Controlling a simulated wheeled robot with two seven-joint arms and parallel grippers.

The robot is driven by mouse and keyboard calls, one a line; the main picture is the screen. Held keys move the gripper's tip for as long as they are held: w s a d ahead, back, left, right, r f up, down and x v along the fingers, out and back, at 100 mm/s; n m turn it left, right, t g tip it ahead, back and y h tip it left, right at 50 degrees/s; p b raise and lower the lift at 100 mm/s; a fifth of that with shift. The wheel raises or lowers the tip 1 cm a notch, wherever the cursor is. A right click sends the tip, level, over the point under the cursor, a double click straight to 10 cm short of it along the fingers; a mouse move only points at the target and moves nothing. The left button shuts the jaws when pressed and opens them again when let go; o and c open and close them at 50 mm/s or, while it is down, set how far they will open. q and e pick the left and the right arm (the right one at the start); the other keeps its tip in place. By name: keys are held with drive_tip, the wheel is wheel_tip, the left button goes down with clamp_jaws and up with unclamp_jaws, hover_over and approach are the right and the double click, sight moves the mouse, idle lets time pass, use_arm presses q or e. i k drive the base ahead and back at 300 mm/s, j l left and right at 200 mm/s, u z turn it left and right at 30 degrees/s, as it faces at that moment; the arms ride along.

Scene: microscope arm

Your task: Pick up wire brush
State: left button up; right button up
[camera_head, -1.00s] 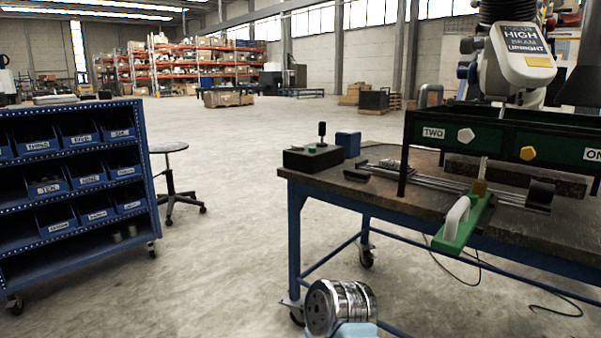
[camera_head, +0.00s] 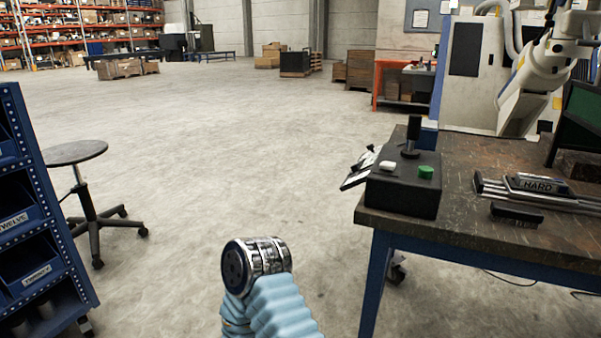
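I cannot make out a wire brush for certain. A dark workbench (camera_head: 470,240) stands at the right. On it lies a metal rail piece labelled HARD (camera_head: 540,186), and a small black block (camera_head: 516,214) lies just in front of it; I cannot tell whether either is part of a brush. One of my arms shows at the bottom centre as a metal joint with a light blue sleeve, apart from the bench. Neither gripper's fingers are in view.
A black control box (camera_head: 403,183) with a lever and a green button sits on the bench's left corner. A blue bin rack (camera_head: 45,185) and a round stool (camera_head: 76,153) stand at the left. A large white machine (camera_head: 476,60) stands behind the bench. Open floor lies between.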

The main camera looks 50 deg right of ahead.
sight(510, 214)
drive_tip(key=i+z, duration=0.1)
drive_tip(key=z, duration=0.3)
drive_tip(key=i+z, duration=0.15)
drive_tip(key=z, duration=0.3)
drive_tip(key=j+z, duration=0.15)
drive_tip(key=z, duration=0.25)
drive_tip(key=i+j+z, duration=0.1)
drive_tip(key=z, duration=0.3)
drive_tip(key=i+j+z, duration=0.15)
drive_tip(key=z, duration=0.3)
